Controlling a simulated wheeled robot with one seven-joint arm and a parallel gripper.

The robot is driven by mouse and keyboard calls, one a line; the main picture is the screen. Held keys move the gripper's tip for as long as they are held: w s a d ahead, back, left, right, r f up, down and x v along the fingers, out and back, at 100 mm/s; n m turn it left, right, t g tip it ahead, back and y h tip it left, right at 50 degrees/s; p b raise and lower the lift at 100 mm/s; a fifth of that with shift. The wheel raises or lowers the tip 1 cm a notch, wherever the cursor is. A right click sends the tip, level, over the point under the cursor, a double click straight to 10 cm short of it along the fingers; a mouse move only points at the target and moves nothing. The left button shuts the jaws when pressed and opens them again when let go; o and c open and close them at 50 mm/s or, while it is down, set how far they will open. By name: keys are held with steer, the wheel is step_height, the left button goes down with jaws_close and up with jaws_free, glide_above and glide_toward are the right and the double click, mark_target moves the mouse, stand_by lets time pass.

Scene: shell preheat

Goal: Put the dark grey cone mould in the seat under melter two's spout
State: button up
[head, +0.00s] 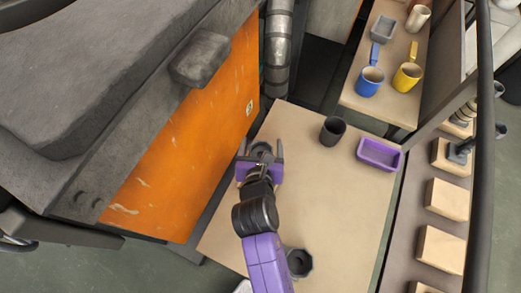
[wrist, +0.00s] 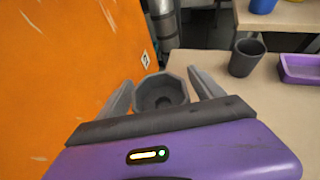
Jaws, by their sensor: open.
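A dark grey tapered cup (head: 333,130), which looks like the cone mould, stands upright on the tan table, right of my gripper (head: 261,147). It also shows at the upper right of the wrist view (wrist: 246,58). My gripper is open, with its fingers either side of a grey eight-sided piece (wrist: 161,93) with a round hollow; I cannot tell whether they touch it. A similar eight-sided piece (head: 299,262) lies on the table beside my arm. I cannot tell which piece, if any, is melter two's seat. No spout is clearly visible.
An orange-sided machine (head: 205,130) with a small marker stands close at left. A purple tray (head: 380,154) lies right of the cup. The near table's right part (head: 345,205) is clear.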

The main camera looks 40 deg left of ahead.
steer(key=v, duration=1.1)
steer(key=shift+s+d, duration=0.2)
steer(key=shift+s, duration=0.05)
step_height(320, 180, up, 5)
steer(key=a+m+y, duration=0.2)
steer(key=m+y, duration=0.1)
steer(key=m, duration=0.6)
steer(key=s+d+r+m+t, duration=0.2)
steer(key=d+m+t, duration=0.1)
steer(key=d+m, duration=0.75)
steer(key=s+d+r+m+t+h, duration=0.1)
steer(key=s+d+m+h, duration=0.4)
steer(key=d+m, duration=0.6)
steer(key=s+d+r+m+h, duration=0.1)
steer(key=s+d+m+h, duration=0.4)
steer(key=s+d+m, duration=0.3)
steer(key=d+m, duration=0.4)
steer(key=d, duration=0.4)
steer(key=shift+s+d+t+b, duration=0.35)
steer(key=shift+s+t, duration=0.05)
